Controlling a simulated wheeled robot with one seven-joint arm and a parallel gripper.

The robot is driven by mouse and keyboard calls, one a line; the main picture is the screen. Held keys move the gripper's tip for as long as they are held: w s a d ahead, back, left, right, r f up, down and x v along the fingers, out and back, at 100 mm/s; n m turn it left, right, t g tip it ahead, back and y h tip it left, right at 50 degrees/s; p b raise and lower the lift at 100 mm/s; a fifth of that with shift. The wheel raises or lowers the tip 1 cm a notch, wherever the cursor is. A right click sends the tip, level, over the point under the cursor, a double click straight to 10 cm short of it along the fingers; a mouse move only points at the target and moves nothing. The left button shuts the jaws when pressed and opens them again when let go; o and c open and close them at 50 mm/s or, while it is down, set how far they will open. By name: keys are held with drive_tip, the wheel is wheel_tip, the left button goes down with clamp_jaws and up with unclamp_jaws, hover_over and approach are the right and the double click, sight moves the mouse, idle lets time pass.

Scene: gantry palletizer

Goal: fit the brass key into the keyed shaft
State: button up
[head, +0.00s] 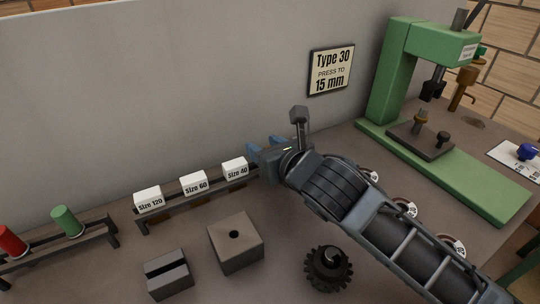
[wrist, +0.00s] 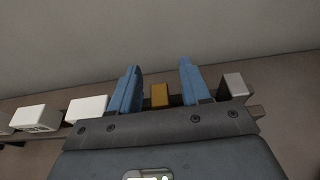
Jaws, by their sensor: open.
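In the wrist view a small brass block (wrist: 160,95), which looks like the brass key, shows between the two blue fingers of my gripper (wrist: 160,72). The fingers stand apart, with gaps on both sides of the block. In the head view my gripper (head: 267,148) is at the right end of the label rack, and the block there is hidden by my gripper and arm. I cannot tell for certain which part is the keyed shaft; an upright shaft (head: 420,121) stands on the dark plate of the green press.
The rack (head: 186,204) carries white size labels (head: 194,183). The green press (head: 388,75) stands right, a wall behind. Red and green cylinders (head: 66,220) are left.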

drive_tip(key=shift+c, duration=0.4)
clamp_jaws()
